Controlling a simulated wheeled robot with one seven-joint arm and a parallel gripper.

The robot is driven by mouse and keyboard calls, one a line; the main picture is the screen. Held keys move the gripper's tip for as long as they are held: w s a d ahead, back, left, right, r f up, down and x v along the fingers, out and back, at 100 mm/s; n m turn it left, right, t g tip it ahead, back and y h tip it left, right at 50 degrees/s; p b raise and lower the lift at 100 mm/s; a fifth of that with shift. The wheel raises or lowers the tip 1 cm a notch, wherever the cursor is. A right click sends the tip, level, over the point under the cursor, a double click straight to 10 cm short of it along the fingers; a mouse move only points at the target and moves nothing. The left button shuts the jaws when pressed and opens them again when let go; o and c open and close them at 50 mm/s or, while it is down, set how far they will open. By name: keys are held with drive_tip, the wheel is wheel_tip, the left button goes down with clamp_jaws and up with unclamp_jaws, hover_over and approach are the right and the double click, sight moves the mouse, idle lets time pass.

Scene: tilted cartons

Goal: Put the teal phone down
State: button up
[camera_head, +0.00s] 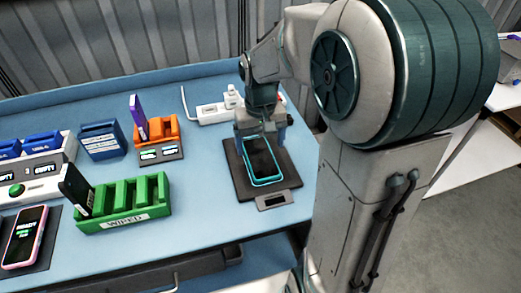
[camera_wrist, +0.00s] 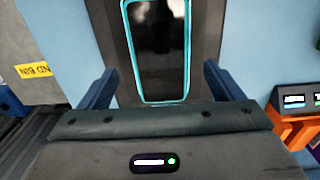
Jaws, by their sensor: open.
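The teal phone (camera_head: 262,160) has a teal rim and a black screen. It appears to lie face up on a dark pad (camera_head: 289,170) at the right of the blue table. It also shows in the wrist view (camera_wrist: 157,45), over the same dark pad (camera_wrist: 117,80). My gripper (camera_head: 263,130) is at the far end of the phone. In the wrist view my gripper (camera_wrist: 159,72) has its two blue fingers spread wide, one on each side of the phone, with a clear gap at both sides. Its jaws hold nothing.
A green rack (camera_head: 125,205) holding a black phone stands left of the pad. An orange rack (camera_head: 157,132) with a purple phone and a blue rack (camera_head: 101,140) stand behind it. A pink phone (camera_head: 24,237) lies at the far left. A white power strip (camera_head: 215,111) is behind the pad.

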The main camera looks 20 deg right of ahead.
sight(261, 158)
wheel_tip(261, 158, up, 8)
drive_tip(key=s+f+t, duration=0.2)
drive_tip(key=s+f, duration=0.2)
drive_tip(key=s, duration=0.9)
drive_tip(key=shift+s+t, duration=0.4)
